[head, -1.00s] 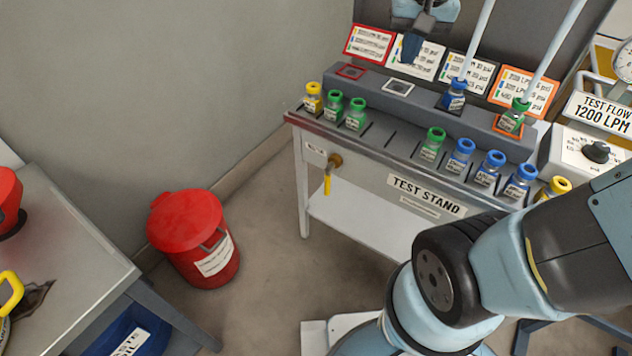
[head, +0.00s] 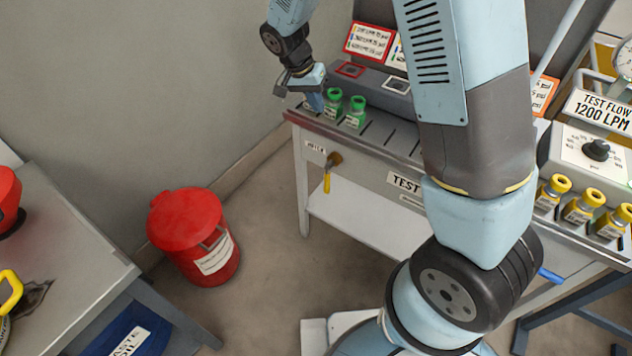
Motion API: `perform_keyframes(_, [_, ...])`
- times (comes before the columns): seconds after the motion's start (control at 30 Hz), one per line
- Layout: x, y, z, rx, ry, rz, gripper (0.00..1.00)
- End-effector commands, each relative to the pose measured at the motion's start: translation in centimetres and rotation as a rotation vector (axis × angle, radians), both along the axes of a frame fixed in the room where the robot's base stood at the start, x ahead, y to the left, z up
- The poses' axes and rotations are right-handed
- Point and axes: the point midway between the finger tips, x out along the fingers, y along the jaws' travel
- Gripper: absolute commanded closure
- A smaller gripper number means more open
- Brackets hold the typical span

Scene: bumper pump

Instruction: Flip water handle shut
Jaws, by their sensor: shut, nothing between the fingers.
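The water handle (head: 327,182) is a yellow lever on a brass valve (head: 334,159) at the front left of the test stand. The lever hangs straight down below the valve. A small label (head: 314,148), too small to read surely, is beside the valve. My gripper (head: 316,103) is shut and empty. It points down over the left end of the stand's top, above and slightly left of the valve, apart from the handle.
Two green-capped bottles (head: 345,107) stand just right of my gripper. My arm hides the middle of the stand. Several yellow-capped bottles (head: 582,205) stand at the right. A red bin (head: 190,225) is on the floor left of the stand. The floor between bin and stand is clear.

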Motion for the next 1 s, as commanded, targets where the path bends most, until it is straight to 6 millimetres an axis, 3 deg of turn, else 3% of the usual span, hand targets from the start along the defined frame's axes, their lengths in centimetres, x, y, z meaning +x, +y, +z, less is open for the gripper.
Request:
perform_keyframes(0.03, [0.2, 1.1, -1.9, -0.023, 0.004, -0.004, 1.0])
perform_keyframes(0.3, [0.9, 5.4, -10.9, -0.137, -0.024, -0.05, 1.0])
perform_keyframes(0.6, [0.1, 8.7, -20.0, -0.245, -0.085, -0.075, 1.0])
perform_keyframes(0.8, [-0.3, 9.5, -22.9, -0.274, -0.113, -0.082, 1.0])
perform_keyframes(1.0, [-0.4, 9.6, -23.5, -0.28, -0.119, -0.084, 1.0])
